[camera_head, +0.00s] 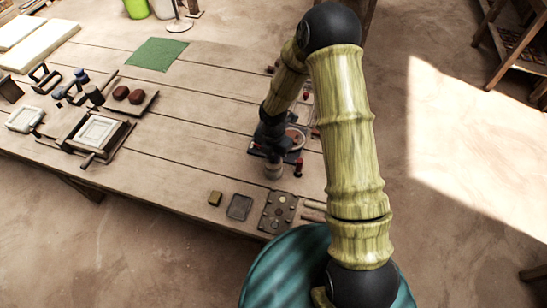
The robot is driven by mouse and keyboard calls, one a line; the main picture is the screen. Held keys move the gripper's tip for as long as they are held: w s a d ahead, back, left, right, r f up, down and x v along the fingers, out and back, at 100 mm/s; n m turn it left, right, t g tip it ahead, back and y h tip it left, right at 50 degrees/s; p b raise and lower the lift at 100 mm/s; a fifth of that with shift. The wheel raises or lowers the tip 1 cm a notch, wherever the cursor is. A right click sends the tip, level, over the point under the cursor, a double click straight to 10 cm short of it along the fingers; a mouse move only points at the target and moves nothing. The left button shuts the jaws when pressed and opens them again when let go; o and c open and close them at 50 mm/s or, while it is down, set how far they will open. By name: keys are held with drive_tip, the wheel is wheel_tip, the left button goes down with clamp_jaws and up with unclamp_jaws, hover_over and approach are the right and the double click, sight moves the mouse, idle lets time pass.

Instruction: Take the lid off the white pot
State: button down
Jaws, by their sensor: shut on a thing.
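My gripper (272,157) is small in the head view, at the near right part of the table, pointing down. It is shut on what seems to be the lid of the white pot; the lid itself is too small and too covered by the fingers to make out. Whether lid and pot touch or are apart, I cannot tell.
A dark stand with a round plate (295,138) and red-knobbed parts sits just right of my gripper. A pitted tray (278,211), a dark square tile (239,207) and a small tan block (215,198) lie nearer. A tile press (98,133) stands left. The middle is clear.

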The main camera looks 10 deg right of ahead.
sight(273, 157)
wheel_tip(273, 157, up, 9)
drive_tip(key=shift+f, duration=0.15)
idle(0.6)
